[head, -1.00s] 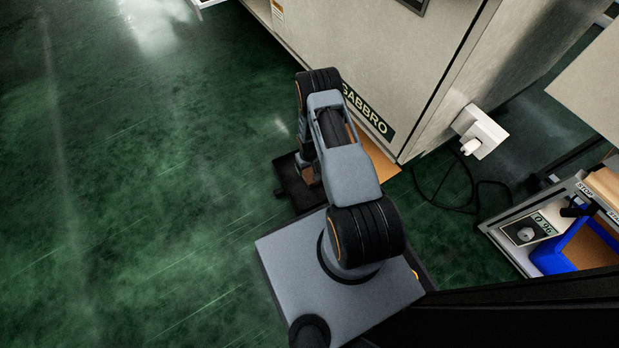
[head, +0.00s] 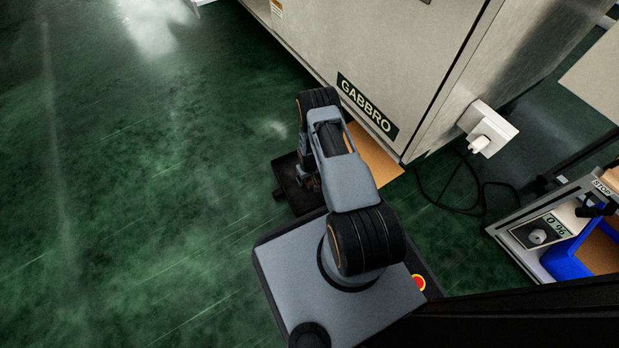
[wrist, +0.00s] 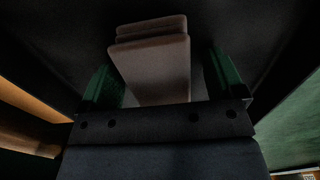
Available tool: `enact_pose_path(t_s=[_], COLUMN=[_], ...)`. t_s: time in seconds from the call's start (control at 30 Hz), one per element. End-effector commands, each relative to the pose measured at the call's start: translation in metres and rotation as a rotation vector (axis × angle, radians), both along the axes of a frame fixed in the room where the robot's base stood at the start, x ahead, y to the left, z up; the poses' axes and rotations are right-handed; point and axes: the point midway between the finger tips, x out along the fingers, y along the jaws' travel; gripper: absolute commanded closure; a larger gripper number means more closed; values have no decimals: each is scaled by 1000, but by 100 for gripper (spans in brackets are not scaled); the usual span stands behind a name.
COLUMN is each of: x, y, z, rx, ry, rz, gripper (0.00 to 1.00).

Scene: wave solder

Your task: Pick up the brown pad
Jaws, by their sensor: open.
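The brown pad (wrist: 155,65) shows in the wrist view as a dull brown block with a stepped far end. It lies in deep shade against a dark surface. My gripper (wrist: 165,85) is open, with one green finger to the left of the pad and one to the right. The near end of the pad reaches down to the gripper's dark crossbar. I cannot tell whether either finger touches it. In the head view my arm hides the gripper and most of what lies under it, so I cannot make out the pad there.
A pale machine cabinet (head: 400,60) labelled GABBRO stands just beyond the arm. A flat tan board (head: 374,158) lies at its foot. A plug and black cable (head: 470,190) are right of it. A blue bin (head: 568,262) sits at far right. Green floor (head: 130,200) is clear at left.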

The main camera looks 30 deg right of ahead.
Motion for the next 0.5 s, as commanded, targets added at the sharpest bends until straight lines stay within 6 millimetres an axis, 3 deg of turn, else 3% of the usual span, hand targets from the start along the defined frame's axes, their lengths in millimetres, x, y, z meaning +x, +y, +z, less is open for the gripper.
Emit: enact_pose_path(t_s=[0.1,0.5], x=[0,0], y=[0,0], z=[1,1], rx=[0,0], ry=[-1,-1], rz=[0,0], gripper=[13,51])
